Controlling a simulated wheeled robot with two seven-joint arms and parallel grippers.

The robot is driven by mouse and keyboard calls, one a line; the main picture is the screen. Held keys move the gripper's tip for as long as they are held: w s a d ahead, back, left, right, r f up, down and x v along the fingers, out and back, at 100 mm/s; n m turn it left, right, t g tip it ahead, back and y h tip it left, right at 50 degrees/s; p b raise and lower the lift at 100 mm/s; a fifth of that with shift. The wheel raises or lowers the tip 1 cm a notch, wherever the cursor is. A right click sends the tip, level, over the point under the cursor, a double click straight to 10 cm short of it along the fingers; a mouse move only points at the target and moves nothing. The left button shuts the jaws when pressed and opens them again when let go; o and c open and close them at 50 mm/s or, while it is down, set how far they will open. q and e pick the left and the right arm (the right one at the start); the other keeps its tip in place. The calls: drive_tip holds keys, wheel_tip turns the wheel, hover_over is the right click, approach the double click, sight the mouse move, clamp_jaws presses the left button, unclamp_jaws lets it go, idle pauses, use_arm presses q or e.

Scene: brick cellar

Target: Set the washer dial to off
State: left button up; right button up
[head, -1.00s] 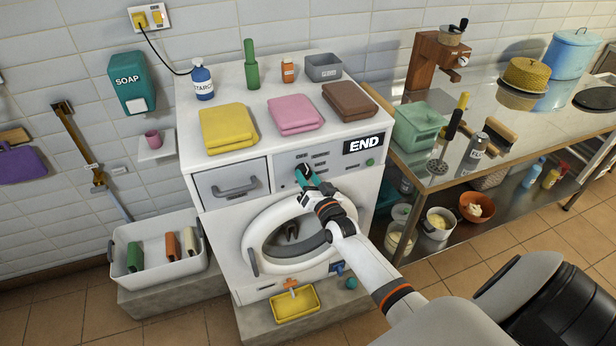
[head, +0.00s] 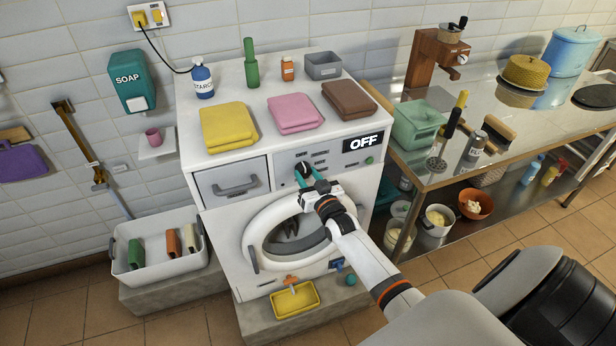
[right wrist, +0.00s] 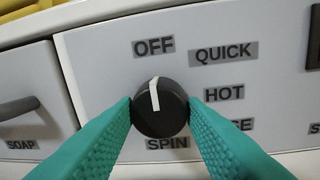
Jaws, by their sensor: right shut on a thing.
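The washer (head: 215,235) is a white front loader. Its display (head: 363,142) reads OFF. The round black dial (right wrist: 160,106) shows in the right wrist view. Its white pointer aims up at the OFF label (right wrist: 154,46). QUICK, HOT, a partly hidden label and SPIN stand around the dial's right and lower side. My right gripper (head: 303,173) is shut on the dial. In the right wrist view its teal fingers (right wrist: 160,112) press the dial's left and right sides. My left gripper is not in view.
Folded yellow (head: 228,127), pink (head: 295,113) and brown (head: 349,100) towels lie on the washer top. A closed drawer (head: 232,190) is left of the dial panel. The round door (head: 290,240) is below. A metal table (head: 500,115) stands at right, a white tub (head: 160,262) at lower left.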

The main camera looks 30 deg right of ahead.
drive_tip(key=shift+f, duration=0.15)
drive_tip(key=o, duration=1)
drive_tip(key=shift+s, duration=0.1)
drive_tip(key=s+b, duration=0.1)
drive_tip(key=s, duration=0.3)
drive_tip(key=s+a, duration=0.1)
drive_tip(key=s, duration=0.3)
drive_tip(key=s+a+b, duration=0.1)
drive_tip(key=s, duration=0.2)
drive_tip(key=shift+s+b, duration=0.3)
drive_tip(key=shift+s, duration=0.1)
